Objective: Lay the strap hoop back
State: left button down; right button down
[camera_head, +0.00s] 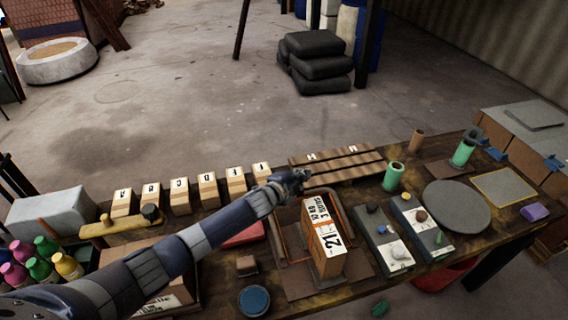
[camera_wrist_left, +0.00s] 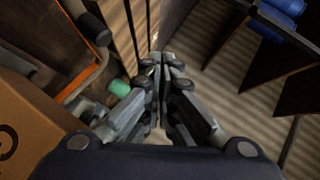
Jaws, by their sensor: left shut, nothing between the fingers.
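My left gripper (camera_head: 302,177) is shut and empty over the workbench, at the near left end of the slatted wooden rack (camera_head: 345,165). In the left wrist view its fingertips (camera_wrist_left: 163,58) meet, with nothing between them. I cannot tell whether this band is the strap hoop. My forearm hides part of the tray's back left.
Several small labelled boxes (camera_head: 208,192) stand in a row left of the gripper. A green cylinder (camera_head: 393,177), two grey panels with knobs (camera_head: 384,236) and a round grey plate (camera_head: 457,207) lie to the right.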

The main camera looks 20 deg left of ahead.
pick_arm(q)
jog(key=s+a+r, duration=0.4)
jog(key=a+r, duration=0.1)
jog(key=r, duration=0.1)
jog(key=shift+s, duration=0.35)
pick_arm(e)
jog(key=shift+w+a+f, duration=0.2)
jog(key=shift+a+f, duration=0.1)
jog(key=shift+a, duration=0.05)
pick_arm(q)
jog(key=shift+r, duration=0.1)
pick_arm(e)
jog(key=shift+d, duration=0.2)
pick_arm(q)
jog(key=shift+s, duration=0.1)
pick_arm(e)
jog(key=shift+s+d, duration=0.1)
